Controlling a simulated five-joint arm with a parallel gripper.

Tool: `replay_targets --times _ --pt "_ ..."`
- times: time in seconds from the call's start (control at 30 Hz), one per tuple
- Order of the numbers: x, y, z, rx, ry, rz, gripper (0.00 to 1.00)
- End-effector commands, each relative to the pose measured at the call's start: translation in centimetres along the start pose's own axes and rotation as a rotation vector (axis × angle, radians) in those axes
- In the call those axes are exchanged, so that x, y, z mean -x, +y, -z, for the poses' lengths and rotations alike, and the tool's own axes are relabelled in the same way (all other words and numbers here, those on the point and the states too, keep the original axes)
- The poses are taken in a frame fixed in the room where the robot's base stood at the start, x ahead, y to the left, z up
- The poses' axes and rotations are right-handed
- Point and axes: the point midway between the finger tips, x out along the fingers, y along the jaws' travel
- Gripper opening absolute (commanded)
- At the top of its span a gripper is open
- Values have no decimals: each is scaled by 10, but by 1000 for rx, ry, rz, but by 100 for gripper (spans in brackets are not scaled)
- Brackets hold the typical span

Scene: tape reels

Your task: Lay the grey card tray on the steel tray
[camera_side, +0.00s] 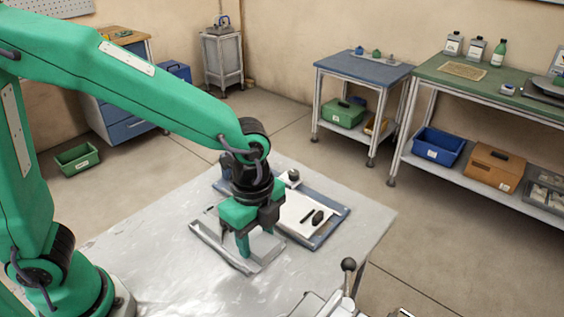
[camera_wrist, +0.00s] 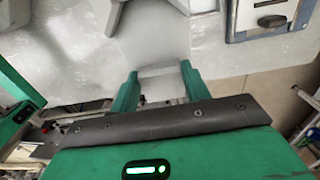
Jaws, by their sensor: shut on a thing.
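My gripper (camera_side: 246,248) is low over the silvery worktop, with its green fingers pointing down. In the wrist view its fingers (camera_wrist: 158,88) stand either side of a pale grey piece (camera_wrist: 160,72), which I take to be the grey card tray, and are shut on it. In the side view a flat grey tray shape with a raised rim (camera_side: 222,252) lies at the fingertips. The gripper hides part of it. The greys blend, so I cannot tell which edges belong to the card tray and which to the steel tray, or whether they touch.
A blue board (camera_side: 328,228) with a white sheet and small dark items lies right behind the gripper. A lever with a black knob (camera_side: 348,265) stands at the front right. The worktop's left front (camera_side: 150,260) is clear. Benches (camera_side: 365,70) stand beyond.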

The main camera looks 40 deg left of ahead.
Motion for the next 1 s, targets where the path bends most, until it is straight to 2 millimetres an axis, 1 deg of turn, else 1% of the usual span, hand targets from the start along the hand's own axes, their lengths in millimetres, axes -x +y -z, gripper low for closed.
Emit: replay_targets --times 0.03,0.1,0.2,0.33,0.47,0.63,0.77,1.0 --pt "-1 8 -2 -3 0 0 19" --pt "-3 16 -4 -4 0 0 19" --pt "-4 24 -6 -3 1 1 19" --pt "-5 28 -7 -3 1 1 19" --pt "-6 27 -7 -2 0 0 19" --pt "-10 21 -12 -1 0 -1 19" --pt "-19 11 -22 2 -1 -2 19" --pt "-41 -16 -47 3 -2 -3 19"
